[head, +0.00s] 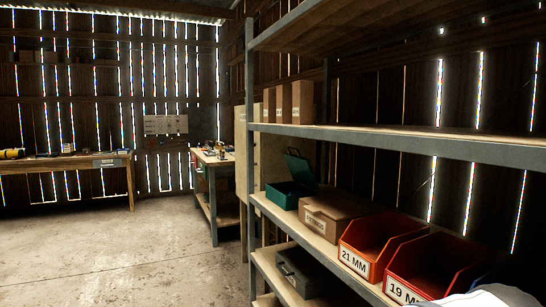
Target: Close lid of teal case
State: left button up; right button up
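The teal case (288,193) stands on the middle shelf of the rack, near its far left end. Its lid (300,167) is open and tilted up at the back right of the case. The inside of the case is too small and dark to make out. Neither of my grippers shows in the head view.
A cardboard box (335,212) sits on the shelf just right of the case. Red bins marked 21 MM (360,258) and 19 MM (405,288) follow. A grey metal box (300,272) is on the shelf below. A workbench (212,165) stands behind. The concrete floor (130,245) at left is clear.

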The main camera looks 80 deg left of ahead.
aim_at(301, 171)
jog(key=u, duration=2.4)
